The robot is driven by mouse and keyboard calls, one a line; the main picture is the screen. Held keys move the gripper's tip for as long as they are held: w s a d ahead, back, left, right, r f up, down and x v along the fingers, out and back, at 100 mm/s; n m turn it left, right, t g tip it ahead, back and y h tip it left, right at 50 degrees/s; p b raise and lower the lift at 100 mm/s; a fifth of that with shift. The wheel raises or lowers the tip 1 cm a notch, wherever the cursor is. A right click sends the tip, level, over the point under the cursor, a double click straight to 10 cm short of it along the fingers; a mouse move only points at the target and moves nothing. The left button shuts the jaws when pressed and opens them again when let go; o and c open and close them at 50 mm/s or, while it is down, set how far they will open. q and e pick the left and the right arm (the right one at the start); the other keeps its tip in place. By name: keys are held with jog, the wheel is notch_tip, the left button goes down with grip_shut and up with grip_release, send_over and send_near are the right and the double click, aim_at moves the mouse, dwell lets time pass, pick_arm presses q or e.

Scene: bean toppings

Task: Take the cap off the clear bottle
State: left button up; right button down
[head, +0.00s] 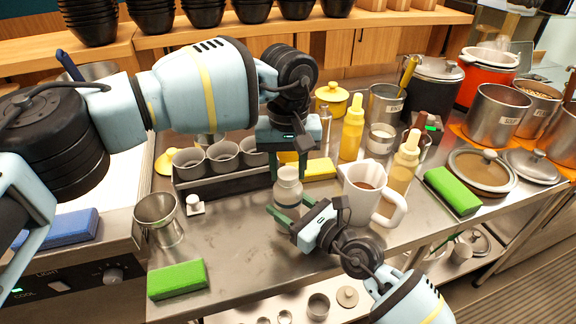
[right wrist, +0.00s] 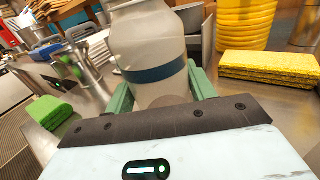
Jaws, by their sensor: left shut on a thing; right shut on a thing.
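The clear bottle (head: 288,200) stands upright near the middle of the steel counter, with a dark blue band around its body. My right gripper (head: 284,219) is shut around its lower body from the front right. The right wrist view shows the bottle (right wrist: 152,50) between the green fingers, its top cut off by the frame edge. My left gripper (head: 288,170) comes down from above and is shut at the bottle's top. The cap is mostly hidden by the left fingers, and I cannot tell whether it is loose.
A white pitcher (head: 366,186) stands close to the right of the bottle, with yellow squeeze bottles (head: 352,128) behind. Green sponges (head: 177,279) lie at front left and right. A steel cup (head: 160,218) and a rack of cups (head: 222,156) are left. The front counter is mostly clear.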

pick_arm(q)
jog(key=n, duration=1.8)
jog(key=shift+n, duration=0.3)
jog(key=n, duration=1.8)
jog(key=shift+r, duration=0.1)
jog(key=n, duration=1.1)
